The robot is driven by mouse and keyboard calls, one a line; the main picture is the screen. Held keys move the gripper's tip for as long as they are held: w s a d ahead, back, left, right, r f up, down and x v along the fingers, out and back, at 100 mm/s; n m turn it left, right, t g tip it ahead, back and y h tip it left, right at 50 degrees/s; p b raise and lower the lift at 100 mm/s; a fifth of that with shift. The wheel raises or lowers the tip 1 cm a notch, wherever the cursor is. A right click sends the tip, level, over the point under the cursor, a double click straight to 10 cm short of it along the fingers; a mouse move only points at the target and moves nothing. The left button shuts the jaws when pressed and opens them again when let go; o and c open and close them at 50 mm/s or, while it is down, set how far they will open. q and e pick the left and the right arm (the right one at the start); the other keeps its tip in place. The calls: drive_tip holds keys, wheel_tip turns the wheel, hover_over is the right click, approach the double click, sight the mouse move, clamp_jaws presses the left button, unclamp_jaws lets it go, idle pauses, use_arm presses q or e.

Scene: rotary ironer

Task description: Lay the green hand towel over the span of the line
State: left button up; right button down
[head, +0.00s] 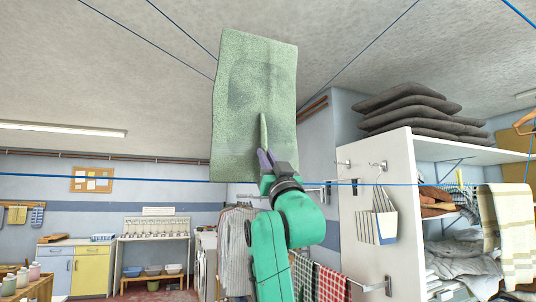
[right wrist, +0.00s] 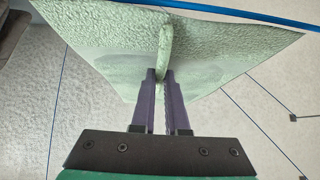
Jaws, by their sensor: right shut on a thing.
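The green hand towel (head: 240,110) is held up high in the head view, spread in a sheet with a pinched fold. My right gripper (head: 265,158) is shut on that fold; the right wrist view shows the fingers (right wrist: 161,75) closed on the towel (right wrist: 110,45). A blue line (head: 110,180) runs across the head view at about the height of the towel's lower edge. In the right wrist view a blue line (right wrist: 230,11) passes along the towel's far edge. I cannot tell whether towel and line touch. My left gripper is not in view.
A white shelf unit (head: 375,230) with stacked grey cushions (head: 410,108) stands on the right. A striped cloth (head: 510,230) hangs at far right. Garments (head: 236,250) hang behind my arm. Other thin lines run up near the ceiling. The air left of the towel looks clear.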

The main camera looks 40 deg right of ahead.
wheel_tip(320, 180, down, 42)
drive_tip(key=b, duration=3.4)
drive_tip(key=shift+s+b, duration=0.2)
drive_tip(key=shift+b, duration=0.2)
drive_tip(key=shift+f, duration=0.15)
drive_tip(key=c, duration=1.3)
unclamp_jaws()
drive_tip(key=shift+c, duration=0.2)
drive_tip(key=o, duration=0.5)
wheel_tip(320, 180, up, 30)
drive_tip(key=p, duration=2.5)
